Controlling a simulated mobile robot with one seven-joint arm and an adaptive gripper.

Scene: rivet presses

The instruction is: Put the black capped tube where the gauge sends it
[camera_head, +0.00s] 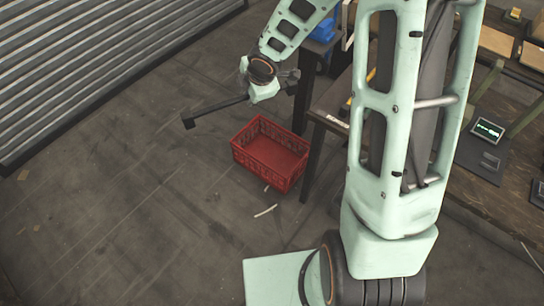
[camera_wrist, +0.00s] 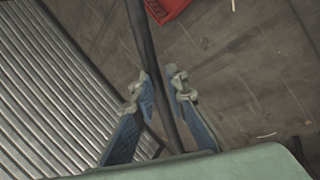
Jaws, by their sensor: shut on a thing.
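My gripper (camera_head: 287,78) hangs over the floor at top centre in the head view, left of the workbench. In the wrist view its two fingers (camera_wrist: 161,95) are closed around a long dark rod, the black capped tube (camera_wrist: 144,40). In the head view the black capped tube (camera_head: 218,108) sticks out to the lower left, tilted, with a wider black end. A small device with a lit green screen, seemingly the gauge (camera_head: 488,130), stands on the bench at right. Its reading is too small to make out.
A red crate (camera_head: 262,172) stands on the floor beside the bench leg, below and right of the tube; it also shows in the wrist view (camera_wrist: 165,9). It looks empty. The workbench (camera_head: 475,195) fills the right. A ribbed metal shutter (camera_head: 95,60) is at left.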

